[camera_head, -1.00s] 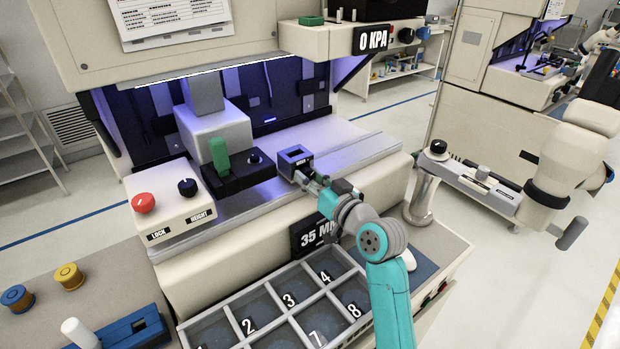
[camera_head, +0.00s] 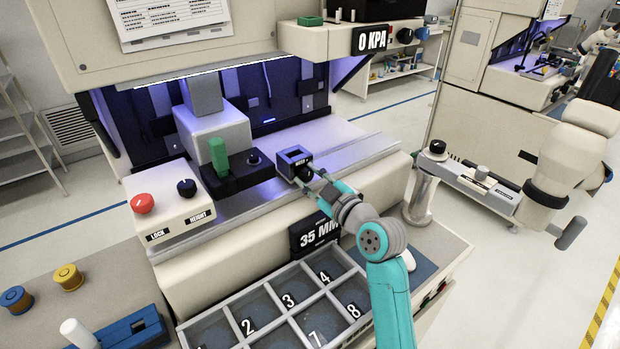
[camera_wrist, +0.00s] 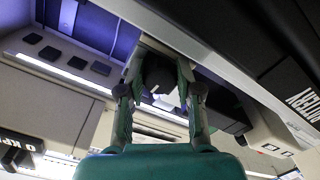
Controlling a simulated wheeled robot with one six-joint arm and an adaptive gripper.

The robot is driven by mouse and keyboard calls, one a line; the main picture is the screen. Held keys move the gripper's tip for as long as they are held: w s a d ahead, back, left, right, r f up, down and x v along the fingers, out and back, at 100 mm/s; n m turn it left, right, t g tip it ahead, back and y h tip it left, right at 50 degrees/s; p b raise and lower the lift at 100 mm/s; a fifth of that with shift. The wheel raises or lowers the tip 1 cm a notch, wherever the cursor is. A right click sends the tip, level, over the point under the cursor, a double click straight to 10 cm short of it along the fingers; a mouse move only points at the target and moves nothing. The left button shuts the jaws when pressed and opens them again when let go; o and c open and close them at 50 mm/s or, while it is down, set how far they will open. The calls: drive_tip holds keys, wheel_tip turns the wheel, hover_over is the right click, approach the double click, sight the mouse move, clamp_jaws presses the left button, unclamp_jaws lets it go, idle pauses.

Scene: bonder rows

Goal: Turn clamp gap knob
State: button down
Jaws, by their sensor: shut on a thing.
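The black knob (camera_head: 305,172) sits on the front of a small dark block at the front edge of the machine bed. In the wrist view the knob (camera_wrist: 160,78) shows a white mark on its face and lies between my two fingers. My gripper (camera_head: 313,178) reaches it from the front right and is shut on it; it also shows in the wrist view (camera_wrist: 163,70). The fingers cover the sides of the knob. A black display (camera_head: 318,234) below reads 35 MM.
A control box with a red button (camera_head: 143,203) and a dark HEIGHT knob (camera_head: 187,187) stands at left. A green handle (camera_head: 218,157) rises beside the block. A numbered grey tray (camera_head: 268,322) lies below my arm. Another display (camera_head: 372,40) reads 0 KPA.

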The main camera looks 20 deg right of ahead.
drive_tip(key=shift+n, duration=0.6)
drive_tip(key=c, duration=0.8)
unclamp_jaws()
drive_tip(key=shift+o, duration=0.2)
drive_tip(key=v, duration=0.8)
drive_tip(key=shift+r, duration=0.1)
